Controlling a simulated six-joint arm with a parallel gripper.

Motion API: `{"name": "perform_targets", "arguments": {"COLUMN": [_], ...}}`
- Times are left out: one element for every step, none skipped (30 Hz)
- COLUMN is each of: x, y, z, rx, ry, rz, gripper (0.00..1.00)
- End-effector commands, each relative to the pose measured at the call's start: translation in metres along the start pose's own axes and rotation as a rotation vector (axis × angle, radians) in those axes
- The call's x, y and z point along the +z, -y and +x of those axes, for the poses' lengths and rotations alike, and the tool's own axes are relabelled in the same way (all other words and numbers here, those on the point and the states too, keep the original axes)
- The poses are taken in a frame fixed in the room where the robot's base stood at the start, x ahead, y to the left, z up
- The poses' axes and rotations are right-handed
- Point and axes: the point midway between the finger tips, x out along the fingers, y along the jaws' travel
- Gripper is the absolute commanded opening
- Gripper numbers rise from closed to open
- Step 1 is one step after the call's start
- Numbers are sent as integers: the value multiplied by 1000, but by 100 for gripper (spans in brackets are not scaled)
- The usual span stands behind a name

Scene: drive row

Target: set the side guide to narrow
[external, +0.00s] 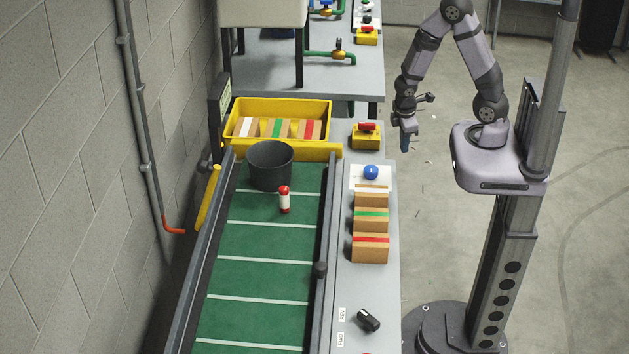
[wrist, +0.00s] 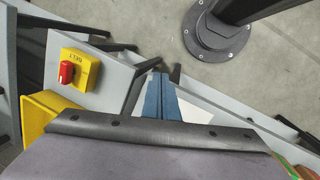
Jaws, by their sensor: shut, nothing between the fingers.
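My gripper (external: 405,146) hangs to the right of the bench, pointing down, its blue fingers together with nothing between them. They also show in the wrist view (wrist: 160,97). A blue knob (external: 371,172) with a white pointer mark sits on a white plate (external: 357,183) on the bench, below and left of my gripper in the external view. In the wrist view the fingers partly cover the white plate (wrist: 194,108), and the knob is hidden. Side rails (external: 325,240) line the belt; a dark knob (external: 320,269) sits on the right one. I cannot read a narrow marking.
A yellow box with a red switch (external: 367,128) stands behind the plate; the wrist view shows its BELT label (wrist: 82,62). Striped boxes (external: 370,248) stand in front of the plate. A black bucket (external: 270,168) and a red-white bottle (external: 284,200) stand on the green belt (external: 262,275).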

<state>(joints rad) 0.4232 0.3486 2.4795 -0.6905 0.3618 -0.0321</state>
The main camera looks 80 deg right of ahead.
Motion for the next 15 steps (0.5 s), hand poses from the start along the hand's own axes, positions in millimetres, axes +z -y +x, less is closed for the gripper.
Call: {"name": "perform_targets", "arguments": {"x": [-14, -23, -36, -47, -58, -72, -82, -93, -106, -116, -124, -134, -140, -145, -151], "y": [-6, -8, -10, -11, -11, -10, -8, -5, 0, 5, 10, 19, 26, 33, 42], "z": [4, 5, 6, 4, 3, 0, -2, -6, -12, -16, -21, -27, -32, -36, -42], "rx": [19, 32, 45, 56, 65, 76, 82, 89, 95, 97, 98, 96, 92, 87, 80], "ry": [-49, -84, -130, -168, -206, -260, -300, -344, -399, -441, -482, -536, -574, -610, -654], "rz": [-80, -132, -201, -254, -309, -382, -436, -492, -566, -620, -673, -742, -791, -835, -886], "gripper": [0, 0, 0, 0, 0, 0, 0, 0, 0, 0, 0, 0, 0, 0, 0]}}
